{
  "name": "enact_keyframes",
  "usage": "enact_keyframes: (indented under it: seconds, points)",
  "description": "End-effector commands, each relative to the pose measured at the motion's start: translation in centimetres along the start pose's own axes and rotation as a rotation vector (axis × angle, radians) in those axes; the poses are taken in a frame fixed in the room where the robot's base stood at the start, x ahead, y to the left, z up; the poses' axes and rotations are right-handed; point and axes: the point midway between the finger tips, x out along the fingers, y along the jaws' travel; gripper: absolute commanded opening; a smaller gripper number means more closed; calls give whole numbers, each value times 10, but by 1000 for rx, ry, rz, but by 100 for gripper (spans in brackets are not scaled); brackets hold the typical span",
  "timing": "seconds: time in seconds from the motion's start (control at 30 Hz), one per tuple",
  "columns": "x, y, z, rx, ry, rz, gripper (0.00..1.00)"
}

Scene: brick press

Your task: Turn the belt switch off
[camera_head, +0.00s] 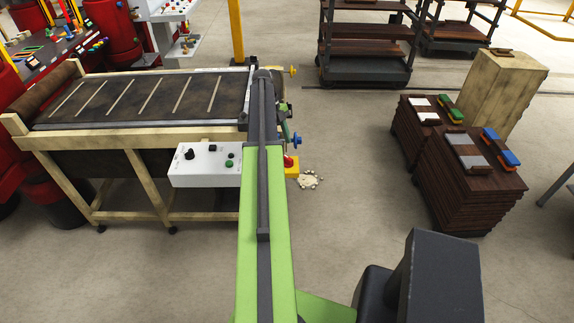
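A white control box (206,177) is fixed to the near side of the belt frame, left of my arm. It carries a black rotary knob (190,154), a small dark button (212,149) and a green button (229,163). I cannot read its labels or tell the knob's setting. The dark belt (130,98) with pale cross stripes lies behind it on a wooden frame. My green arm reaches forward over the right end of the belt frame and covers the box's right edge. I cannot make out my gripper's fingers; the arm hides that part.
A yellow box with a red button (290,164) sits just right of my arm. A yellow knob (292,71) and a blue knob (297,140) stick out by the belt's right end. Stacked dark boards (466,190) stand at right. The floor between is mostly clear.

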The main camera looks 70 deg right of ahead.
Motion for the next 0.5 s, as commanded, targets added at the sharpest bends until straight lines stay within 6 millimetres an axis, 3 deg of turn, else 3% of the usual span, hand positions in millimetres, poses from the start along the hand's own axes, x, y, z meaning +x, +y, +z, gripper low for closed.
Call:
enact_keyframes:
  seconds: [0.03,0.2,0.33,0.5]
  points:
    - [22,1,3,1,0,0,38]
    - [57,1,3,1,0,0,38]
    - [71,0,2,0,0,-1,38]
    - [72,0,0,-1,0,-1,38]
